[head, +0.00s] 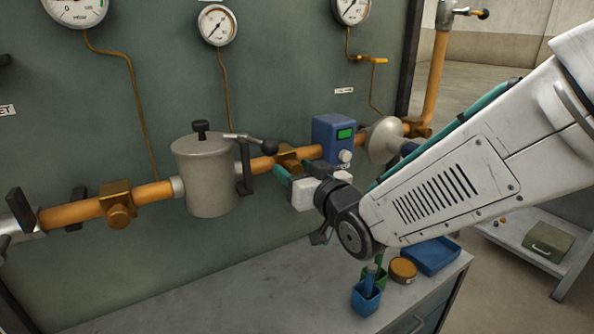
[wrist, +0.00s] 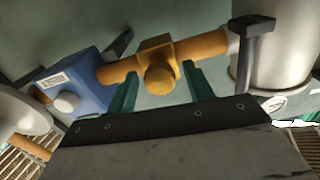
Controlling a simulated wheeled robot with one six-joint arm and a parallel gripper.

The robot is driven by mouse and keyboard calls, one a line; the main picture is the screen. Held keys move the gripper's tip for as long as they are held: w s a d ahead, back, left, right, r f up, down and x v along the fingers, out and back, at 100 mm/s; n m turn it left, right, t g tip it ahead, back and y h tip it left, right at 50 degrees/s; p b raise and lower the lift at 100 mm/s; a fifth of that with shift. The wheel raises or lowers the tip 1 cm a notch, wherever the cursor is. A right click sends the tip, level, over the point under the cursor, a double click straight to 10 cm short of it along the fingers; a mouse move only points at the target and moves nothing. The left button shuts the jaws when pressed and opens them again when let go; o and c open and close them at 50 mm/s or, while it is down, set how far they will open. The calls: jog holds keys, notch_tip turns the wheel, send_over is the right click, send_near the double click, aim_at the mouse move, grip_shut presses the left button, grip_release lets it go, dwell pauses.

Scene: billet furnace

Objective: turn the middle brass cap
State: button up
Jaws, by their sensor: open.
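The middle brass cap (wrist: 159,78) is a round knob on a square brass fitting (wrist: 156,47) on the orange pipe. In the wrist view it lies between the two teal fingers of my gripper (wrist: 162,72), with gaps on both sides. The fingers are open; I cannot tell how far along the cap their tips reach. In the head view my gripper (head: 297,170) is at the pipe, just right of the grey cylinder. The brass fitting (head: 290,156) shows there, but my gripper hides most of its cap.
A grey cylinder (head: 207,180) with a black-knobbed lever (head: 250,142) stands left of my gripper. Another brass cap (head: 119,216) is farther left. Blue and green cups (head: 366,299) stand on the bench below.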

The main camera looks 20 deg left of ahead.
jog(key=c, duration=1)
jog(key=shift+o, duration=0.2)
jog(key=shift+m, duration=0.4)
jog(key=m, duration=0.3)
jog(key=shift+m, duration=0.4)
jog(key=m, duration=0.4)
jog(key=shift+m, duration=0.3)
jog(key=m, duration=0.5)
jog(key=shift+f, duration=0.1)
jog(key=shift+m, duration=2.3)
